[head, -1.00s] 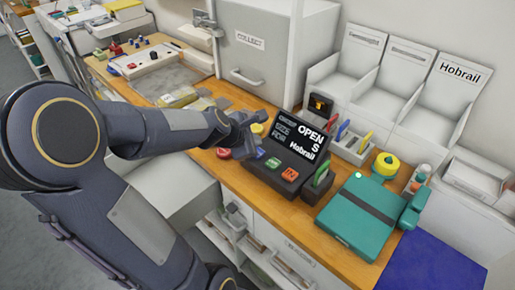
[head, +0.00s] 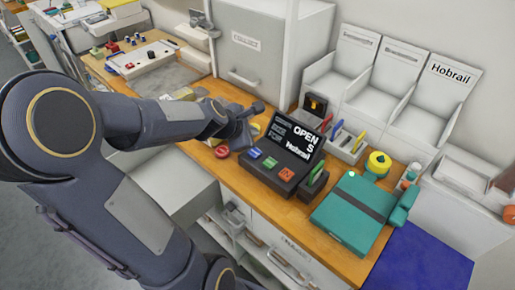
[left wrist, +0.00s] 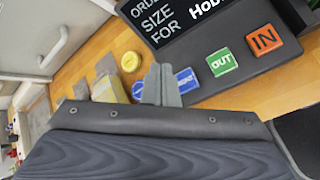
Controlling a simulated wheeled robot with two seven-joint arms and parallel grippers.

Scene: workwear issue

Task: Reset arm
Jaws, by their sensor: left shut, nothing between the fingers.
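My left gripper (head: 254,111) is shut and empty, reaching in from the left to just beside the order terminal (head: 285,155). In the left wrist view its closed fingers (left wrist: 160,85) cover part of a blue button (left wrist: 187,80). I cannot tell whether they touch it. A green OUT button (left wrist: 222,63) and an orange IN button (left wrist: 264,39) are uncovered. My right gripper is not in view.
A teal device (head: 350,215) stands right of the terminal on the wooden counter (head: 235,175). Behind are a grey cabinet (head: 260,55), white bins (head: 375,85) and a yellow round item (head: 378,163). A blue mat (head: 428,265) lies at the right.

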